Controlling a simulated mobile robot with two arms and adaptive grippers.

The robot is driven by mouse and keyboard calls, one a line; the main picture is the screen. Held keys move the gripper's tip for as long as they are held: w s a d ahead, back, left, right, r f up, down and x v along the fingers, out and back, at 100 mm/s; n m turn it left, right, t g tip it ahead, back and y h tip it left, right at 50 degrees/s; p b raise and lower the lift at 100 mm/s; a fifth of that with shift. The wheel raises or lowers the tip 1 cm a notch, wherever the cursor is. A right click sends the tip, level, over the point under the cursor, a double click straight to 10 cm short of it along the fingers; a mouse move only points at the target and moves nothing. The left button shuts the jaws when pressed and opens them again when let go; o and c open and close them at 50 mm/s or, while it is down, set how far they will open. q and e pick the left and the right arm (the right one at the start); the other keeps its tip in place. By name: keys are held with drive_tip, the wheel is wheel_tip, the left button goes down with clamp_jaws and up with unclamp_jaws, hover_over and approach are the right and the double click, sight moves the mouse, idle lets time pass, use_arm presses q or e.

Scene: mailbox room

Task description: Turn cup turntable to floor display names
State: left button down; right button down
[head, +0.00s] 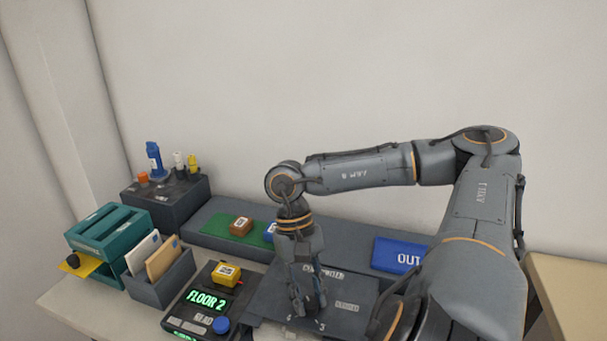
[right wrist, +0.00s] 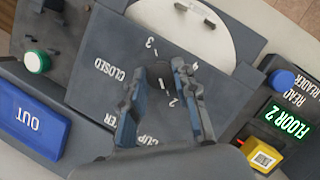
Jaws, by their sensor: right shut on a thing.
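The display on the dark reader box (head: 190,318) shows "FLOOR 2" (head: 207,300) in green; the display also shows in the right wrist view (right wrist: 288,120). A dark panel (head: 345,290), lettered "CLOSED" in the right wrist view (right wrist: 92,105), carries numbers including 2, 3 and 4. My right gripper (head: 306,312) points down at this panel; in the right wrist view (right wrist: 158,78) its fingers stand among the numbers. It is shut on a dark part there, mostly hidden by the fingers, perhaps the turntable's grip. A pale round surface (right wrist: 200,35) lies beside the panel. My left gripper is out of view.
A yellow block (head: 226,274) and blue button (head: 221,325) are on the reader. The blue OUT tray (head: 402,256) lies right, a green mat (head: 255,238) behind. Teal trays (head: 110,232), an envelope holder (head: 165,285) and a dark stand (head: 165,197) fill the left.

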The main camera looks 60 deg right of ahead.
idle(0.5)
drive_tip(key=c, duration=1)
unclamp_jaws()
drive_tip(key=shift+v, duration=3.75)
drive_tip(key=shift+w, duration=0.1)
